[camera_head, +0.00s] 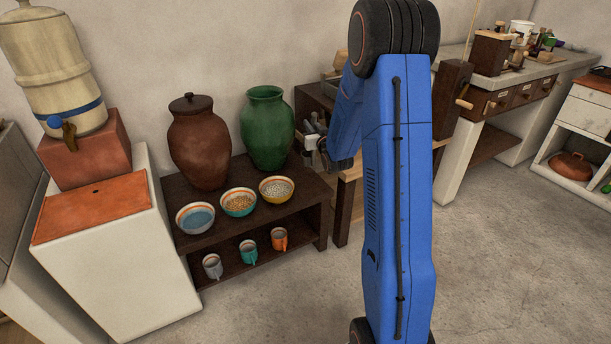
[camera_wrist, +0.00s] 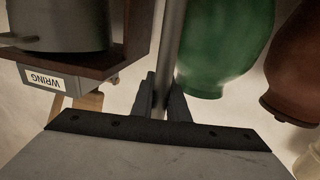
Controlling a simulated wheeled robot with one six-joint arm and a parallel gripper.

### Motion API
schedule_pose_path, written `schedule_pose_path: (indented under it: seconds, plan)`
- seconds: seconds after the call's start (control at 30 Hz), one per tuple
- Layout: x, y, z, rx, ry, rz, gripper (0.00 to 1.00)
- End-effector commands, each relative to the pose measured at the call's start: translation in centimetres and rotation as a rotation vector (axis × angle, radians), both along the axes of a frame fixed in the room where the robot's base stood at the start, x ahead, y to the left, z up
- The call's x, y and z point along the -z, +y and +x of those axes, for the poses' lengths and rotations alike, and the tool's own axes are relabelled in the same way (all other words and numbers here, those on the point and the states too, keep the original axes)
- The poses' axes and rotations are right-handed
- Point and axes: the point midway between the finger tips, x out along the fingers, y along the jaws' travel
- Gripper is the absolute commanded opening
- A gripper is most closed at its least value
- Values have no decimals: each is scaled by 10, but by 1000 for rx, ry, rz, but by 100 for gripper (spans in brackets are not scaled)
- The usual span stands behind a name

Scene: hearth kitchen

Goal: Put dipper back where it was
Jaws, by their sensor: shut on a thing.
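The dipper shows in the wrist view only as a straight grey handle (camera_wrist: 172,50). It runs from the top edge down between the two dark fingers of my gripper (camera_wrist: 162,98). My gripper is shut on this handle; the dipper's bowl is out of the frame. In the head view my gripper (camera_head: 315,140) is beside the right end of the dark shelf, partly hidden by my blue arm. I cannot make out the dipper clearly there.
A green jar (camera_head: 267,128) and a brown lidded jar (camera_head: 198,142) stand on the dark shelf (camera_head: 312,205), with bowls before them and mugs below. A water dispenser (camera_head: 55,70) is at left. A box labelled WRING (camera_wrist: 45,79) is near the gripper. Floor at right is clear.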

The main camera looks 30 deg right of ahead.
Motion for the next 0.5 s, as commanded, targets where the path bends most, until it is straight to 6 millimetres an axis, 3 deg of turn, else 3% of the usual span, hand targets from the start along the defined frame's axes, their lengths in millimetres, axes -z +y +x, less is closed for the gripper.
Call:
schedule_pose_path:
  seconds: [0.33,0.5]
  plan:
    - [46,0,0,0,2,0,0]
    - [58,0,0,0,0,0,0]
